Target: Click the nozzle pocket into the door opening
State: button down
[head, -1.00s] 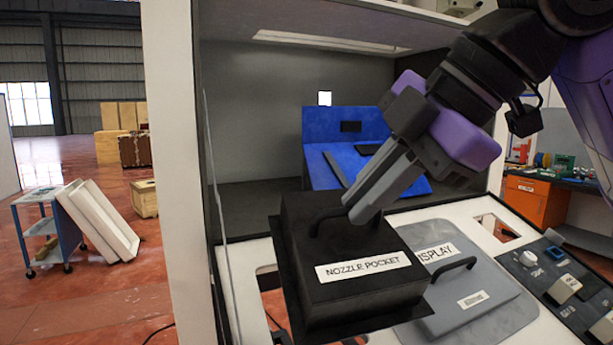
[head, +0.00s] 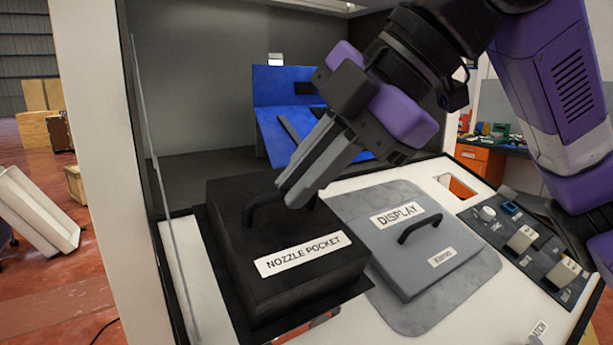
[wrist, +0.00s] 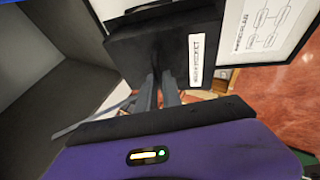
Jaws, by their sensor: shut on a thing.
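The nozzle pocket (head: 290,285) is a black box with a wide flange, a handle and a white label. My gripper (head: 292,196) is shut on its handle in the head view. The wrist view shows the pocket (wrist: 150,42) beyond the fingers (wrist: 158,92). The pocket hangs over the left part of the white door panel (head: 182,245) and hides most of the opening there. A little of the opening (head: 322,320) shows below the flange. I cannot tell whether the flange touches the panel.
The grey display plate (head: 418,250) with its own handle is fitted right of the pocket. Further right is a black control strip (head: 530,240) with switches. A blue sloped part (head: 280,125) stands inside the cabinet. A white post (head: 95,130) stands at the left.

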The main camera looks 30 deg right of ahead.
aim_at(296, 215)
jog(key=shift+w+f+b, duration=0.35)
jog(key=shift+f+b, duration=0.25)
jog(key=shift+f, duration=0.3)
jog(key=shift+w+f+b, duration=0.4)
jog(key=shift+f+b, duration=0.2)
jog(key=shift+f, duration=0.3)
jog(key=shift+w+f+b, duration=0.35)
jog(key=shift+f+b, duration=0.25)
jog(key=shift+f, duration=0.45)
jog(key=shift+w+d+p, duration=0.15)
jog(key=shift+p, duration=0.5)
jog(key=shift+w+f, duration=0.15)
jog(key=shift+f, duration=0.1)
dwell(0.5)
jog(key=c, duration=0.9)
grip_release()
jog(key=shift+c, duration=0.2)
jog(key=shift+r, duration=0.1)
